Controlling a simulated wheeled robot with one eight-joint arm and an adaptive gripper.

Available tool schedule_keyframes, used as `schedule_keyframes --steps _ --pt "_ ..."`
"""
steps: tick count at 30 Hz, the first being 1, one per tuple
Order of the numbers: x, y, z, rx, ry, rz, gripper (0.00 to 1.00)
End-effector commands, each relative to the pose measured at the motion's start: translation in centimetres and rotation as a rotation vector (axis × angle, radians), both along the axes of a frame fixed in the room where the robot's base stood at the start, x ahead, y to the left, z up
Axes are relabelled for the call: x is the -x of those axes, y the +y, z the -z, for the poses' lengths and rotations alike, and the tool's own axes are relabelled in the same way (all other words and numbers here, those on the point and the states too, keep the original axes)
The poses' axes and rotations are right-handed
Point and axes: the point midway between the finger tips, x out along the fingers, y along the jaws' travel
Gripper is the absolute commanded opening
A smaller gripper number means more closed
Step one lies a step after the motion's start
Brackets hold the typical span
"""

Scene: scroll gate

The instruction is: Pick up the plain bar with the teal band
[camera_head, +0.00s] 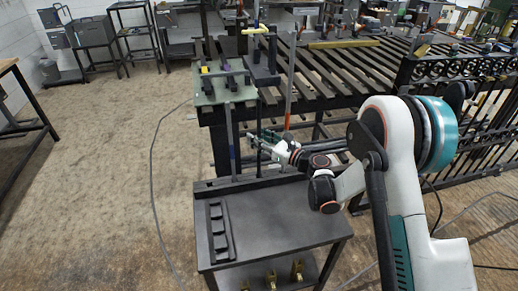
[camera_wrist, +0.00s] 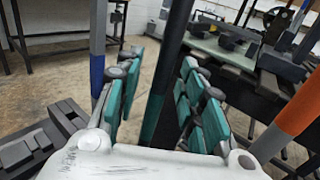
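The plain dark bar (camera_head: 258,122) stands upright in the rack at the back of a small black table. In the wrist view the bar (camera_wrist: 170,62) runs between my fingers, and its teal band (camera_wrist: 152,115) shows low down. My gripper (camera_head: 256,140) reaches in from the right at about mid-height of the bars. In the wrist view my gripper (camera_wrist: 161,75) is open, with a finger on each side of the bar and a visible gap on the left. The bar's lower end is hidden by my gripper's body.
A blue-banded bar (camera_head: 232,140) stands to the left and an orange-banded bar (camera_head: 288,95) to the right, both close to my gripper. A slatted workbench (camera_head: 335,75) is behind. The small table's top (camera_head: 275,215) is mostly clear, with a dark tray (camera_head: 220,230) at left.

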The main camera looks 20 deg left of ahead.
Motion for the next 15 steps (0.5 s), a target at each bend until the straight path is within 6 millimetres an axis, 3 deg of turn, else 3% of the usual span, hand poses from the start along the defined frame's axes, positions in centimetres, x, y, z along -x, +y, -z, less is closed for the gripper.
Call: schedule_keyframes --steps 2,7,15 --pt "0.01 -0.03 -0.03 0.000 0.000 0.000 0.36" --pt "0.02 -0.04 -0.02 0.000 0.000 0.000 0.00" --pt "0.02 -0.04 -0.08 -0.001 0.001 0.000 0.00"
